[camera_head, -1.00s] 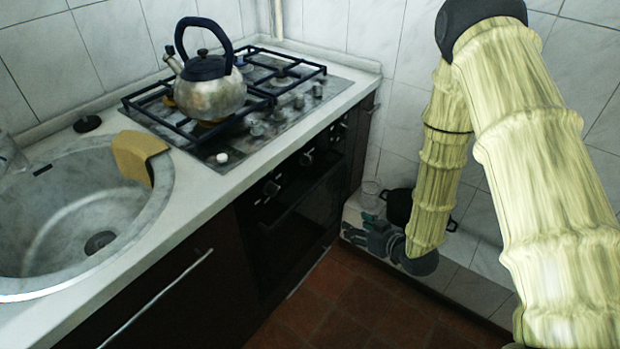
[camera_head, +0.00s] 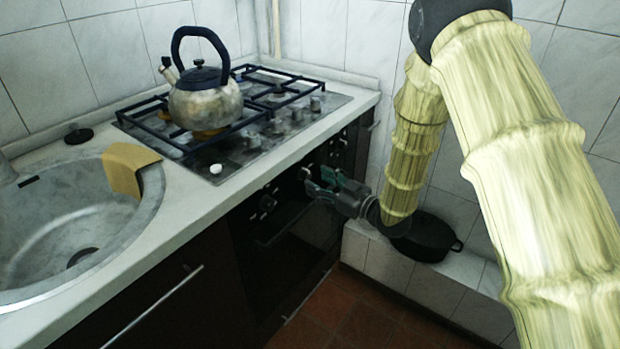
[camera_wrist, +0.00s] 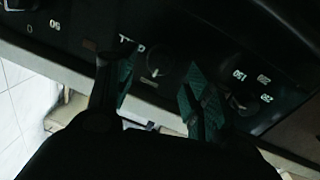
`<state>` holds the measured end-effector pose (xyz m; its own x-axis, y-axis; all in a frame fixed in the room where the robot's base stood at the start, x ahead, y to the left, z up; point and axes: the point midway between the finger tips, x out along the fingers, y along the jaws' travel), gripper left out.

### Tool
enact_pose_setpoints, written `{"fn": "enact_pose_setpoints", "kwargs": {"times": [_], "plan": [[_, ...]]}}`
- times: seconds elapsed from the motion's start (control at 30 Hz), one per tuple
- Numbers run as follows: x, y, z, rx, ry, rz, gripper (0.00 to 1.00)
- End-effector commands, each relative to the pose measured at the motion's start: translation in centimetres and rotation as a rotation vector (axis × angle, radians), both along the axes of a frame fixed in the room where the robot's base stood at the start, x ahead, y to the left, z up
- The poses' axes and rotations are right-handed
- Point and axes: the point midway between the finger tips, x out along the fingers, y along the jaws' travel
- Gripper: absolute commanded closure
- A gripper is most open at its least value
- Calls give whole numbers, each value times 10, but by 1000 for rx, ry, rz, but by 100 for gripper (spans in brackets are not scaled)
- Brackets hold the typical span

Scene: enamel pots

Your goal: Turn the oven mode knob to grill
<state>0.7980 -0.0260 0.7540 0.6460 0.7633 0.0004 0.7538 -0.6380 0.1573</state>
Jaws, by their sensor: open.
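The oven front (camera_head: 290,235) is dark, with a row of dark knobs along its upper panel. One knob (camera_head: 267,202) shows left of my gripper (camera_head: 319,182); others show beyond it. My gripper is open and empty, in front of the panel, with its green-padded fingers toward it. It hides part of the panel in the head view. In the wrist view, the control panel (camera_wrist: 75,28) carries white marks and numbers. A dark round shape with a pale line (camera_wrist: 155,66) lies between the fingers; the mode setting cannot be read.
A kettle (camera_head: 205,101) stands on the gas hob (camera_head: 245,148) above the oven. The worktop edge overhangs the panel. A sink (camera_head: 60,225) with a tan cloth (camera_head: 128,165) is at left. A black pot (camera_head: 428,240) sits on a low tiled ledge below my arm.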

Motion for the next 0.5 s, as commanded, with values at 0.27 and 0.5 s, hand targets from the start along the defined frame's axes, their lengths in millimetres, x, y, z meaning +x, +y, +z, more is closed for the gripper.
{"fn": "enact_pose_setpoints", "kwargs": {"times": [0.27, 0.5], "plan": [[21, 25, -1, -1, 1, 0, 48], [26, 31, 0, 0, 0, 0, 48]]}}
